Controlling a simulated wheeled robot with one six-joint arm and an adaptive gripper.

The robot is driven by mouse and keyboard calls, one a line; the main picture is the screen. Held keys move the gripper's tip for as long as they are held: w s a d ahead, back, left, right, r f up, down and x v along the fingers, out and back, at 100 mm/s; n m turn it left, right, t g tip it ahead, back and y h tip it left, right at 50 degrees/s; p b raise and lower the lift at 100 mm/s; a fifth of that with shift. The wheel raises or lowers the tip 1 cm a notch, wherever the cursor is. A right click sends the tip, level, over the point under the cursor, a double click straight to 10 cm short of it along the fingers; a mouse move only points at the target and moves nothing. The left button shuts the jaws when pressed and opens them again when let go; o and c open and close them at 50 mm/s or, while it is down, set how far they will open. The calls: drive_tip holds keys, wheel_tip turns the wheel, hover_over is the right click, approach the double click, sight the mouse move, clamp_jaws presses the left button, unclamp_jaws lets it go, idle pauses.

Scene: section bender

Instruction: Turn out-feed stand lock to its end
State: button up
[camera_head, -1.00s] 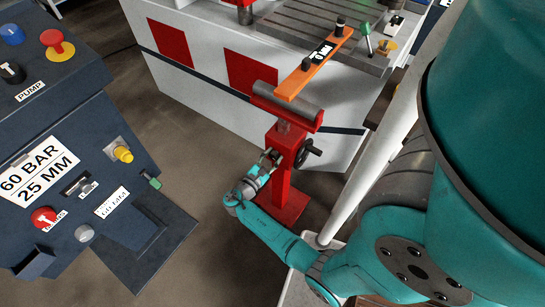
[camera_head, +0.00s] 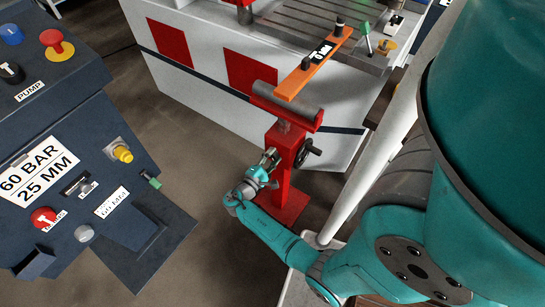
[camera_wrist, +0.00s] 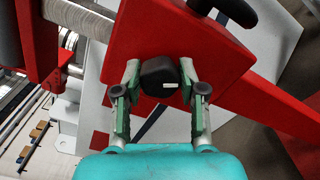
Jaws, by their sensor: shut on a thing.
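The red out-feed stand (camera_head: 289,165) stands upright in front of the white machine, with a roller (camera_head: 288,103) on top. In the wrist view its red post face (camera_wrist: 205,55) fills the middle. The stand lock, a small black knob (camera_wrist: 158,75) with a pale mark, sits on that face. My gripper (camera_wrist: 160,80) has one finger on each side of the knob and is shut on it. In the head view my gripper (camera_head: 270,158) is at the post's left side, and the knob is hidden or too small to tell.
A black handwheel (camera_head: 308,152) sticks out of the post's right side, and part shows in the wrist view (camera_wrist: 238,10). An orange bar (camera_head: 315,63) lies above the roller. A dark control console (camera_head: 75,150) stands at the left. Open floor (camera_head: 180,140) lies between.

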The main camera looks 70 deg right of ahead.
drive_tip(key=shift+m, duration=0.9)
drive_tip(key=o, duration=1.1)
drive_tip(key=shift+o, duration=0.2)
drive_tip(key=v, duration=1.2)
